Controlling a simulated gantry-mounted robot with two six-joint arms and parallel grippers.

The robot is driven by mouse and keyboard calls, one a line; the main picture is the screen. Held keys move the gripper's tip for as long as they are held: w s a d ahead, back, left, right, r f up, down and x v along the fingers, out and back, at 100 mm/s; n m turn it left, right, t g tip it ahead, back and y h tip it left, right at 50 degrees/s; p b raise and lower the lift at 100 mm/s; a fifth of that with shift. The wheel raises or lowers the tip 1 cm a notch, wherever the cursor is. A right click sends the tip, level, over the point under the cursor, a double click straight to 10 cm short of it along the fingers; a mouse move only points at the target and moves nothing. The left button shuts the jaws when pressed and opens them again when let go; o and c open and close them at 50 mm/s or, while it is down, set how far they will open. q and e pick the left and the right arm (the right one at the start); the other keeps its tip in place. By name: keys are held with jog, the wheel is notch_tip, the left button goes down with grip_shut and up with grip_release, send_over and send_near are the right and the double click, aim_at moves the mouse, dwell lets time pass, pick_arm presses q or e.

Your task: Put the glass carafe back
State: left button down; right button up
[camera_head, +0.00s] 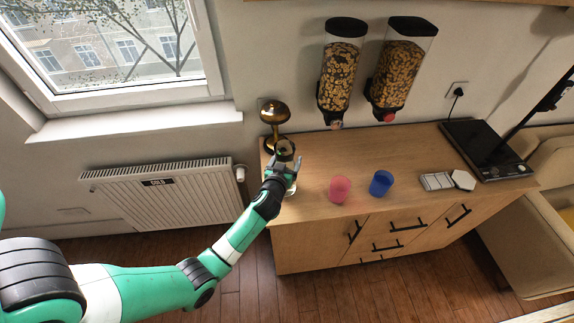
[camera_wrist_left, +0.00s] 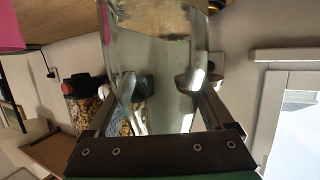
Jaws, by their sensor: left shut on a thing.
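The glass carafe (camera_head: 285,150) is at the left end of the wooden counter, in front of the gold lamp. My left gripper (camera_head: 282,172) is shut on the carafe and partly hides it in the head view. In the left wrist view the clear carafe (camera_wrist_left: 155,55) fills the space between the two fingers of the left gripper (camera_wrist_left: 158,105). I cannot tell whether its base touches the counter. My right gripper is not in view.
A gold mushroom lamp (camera_head: 274,112) stands close behind the carafe. A pink cup (camera_head: 340,189) and a blue cup (camera_head: 381,183) stand to the right on the counter (camera_head: 330,158). Two cereal dispensers (camera_head: 340,75) hang on the wall. A hob (camera_head: 485,148) is at the right end.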

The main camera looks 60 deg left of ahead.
pick_arm(q)
jog(key=shift+f, duration=0.85)
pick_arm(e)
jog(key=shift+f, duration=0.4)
pick_arm(q)
jog(key=shift+f, duration=0.1)
grip_release()
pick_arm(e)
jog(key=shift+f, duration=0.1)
